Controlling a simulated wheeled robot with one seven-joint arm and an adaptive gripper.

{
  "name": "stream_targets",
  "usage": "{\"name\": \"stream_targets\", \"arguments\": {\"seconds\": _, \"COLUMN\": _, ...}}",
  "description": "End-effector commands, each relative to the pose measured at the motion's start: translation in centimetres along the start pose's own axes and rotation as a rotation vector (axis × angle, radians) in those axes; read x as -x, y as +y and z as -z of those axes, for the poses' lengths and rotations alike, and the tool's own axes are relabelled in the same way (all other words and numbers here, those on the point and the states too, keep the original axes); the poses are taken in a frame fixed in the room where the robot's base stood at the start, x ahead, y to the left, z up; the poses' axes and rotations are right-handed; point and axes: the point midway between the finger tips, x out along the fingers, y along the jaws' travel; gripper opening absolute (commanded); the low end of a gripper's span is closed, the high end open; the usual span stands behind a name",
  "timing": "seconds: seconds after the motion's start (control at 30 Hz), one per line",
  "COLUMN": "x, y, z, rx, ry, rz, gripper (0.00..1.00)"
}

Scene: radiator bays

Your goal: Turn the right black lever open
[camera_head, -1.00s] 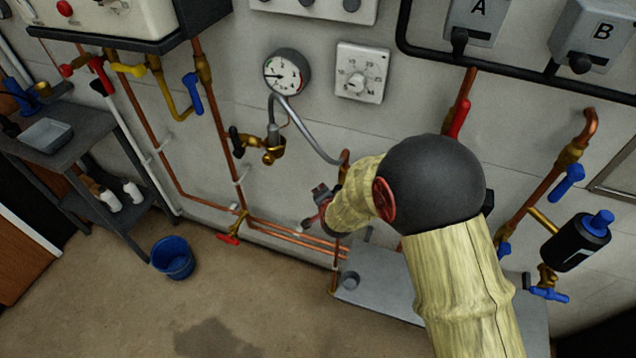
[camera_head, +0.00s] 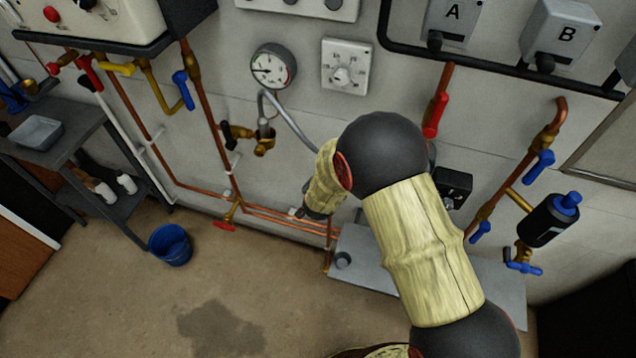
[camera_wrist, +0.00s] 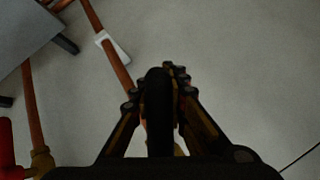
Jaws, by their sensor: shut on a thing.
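In the wrist view my gripper (camera_wrist: 156,88) is shut on a black lever (camera_wrist: 158,122), which shows as a dark rounded bar between the two fingers. A bit of brass shows just below it, beside a copper pipe. In the head view my arm hides the fingers and the held lever; its end is low on the wall, right of the gauge valve. Another black lever (camera_head: 228,134) stands on the brass valve (camera_head: 263,142) under the gauge, to the left of my arm and apart from it. How far the held lever is turned cannot be told.
A pressure gauge (camera_head: 273,67) and a thermostat (camera_head: 345,67) are above my arm. A red lever (camera_head: 434,115) is to its right. A grey low unit (camera_head: 385,270) stands below.

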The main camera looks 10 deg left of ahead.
Motion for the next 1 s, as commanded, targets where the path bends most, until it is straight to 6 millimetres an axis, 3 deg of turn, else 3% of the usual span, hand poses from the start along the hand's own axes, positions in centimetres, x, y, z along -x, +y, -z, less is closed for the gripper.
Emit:
{"name": "stream_targets", "arguments": {"seconds": 0.1, "x": 0.0, "y": 0.2, "z": -0.2, "rx": 0.000, "ry": -0.003, "rz": -0.003, "gripper": 0.00}}
{"name": "stream_targets", "arguments": {"seconds": 0.13, "x": 0.0, "y": 0.2, "z": -0.2, "rx": 0.000, "ry": -0.003, "rz": -0.003, "gripper": 0.14}}
{"name": "stream_targets", "arguments": {"seconds": 0.5, "x": 0.0, "y": 0.1, "z": -0.1, "rx": -0.001, "ry": -0.001, "rz": -0.001, "gripper": 0.35}}
{"name": "stream_targets", "arguments": {"seconds": 0.83, "x": 0.1, "y": 0.0, "z": 0.0, "rx": -0.001, "ry": 0.000, "rz": 0.001, "gripper": 0.36}}
{"name": "stream_targets", "arguments": {"seconds": 1.0, "x": 1.4, "y": -0.1, "z": 0.0, "rx": 0.000, "ry": 0.000, "rz": 0.002, "gripper": 0.36}}
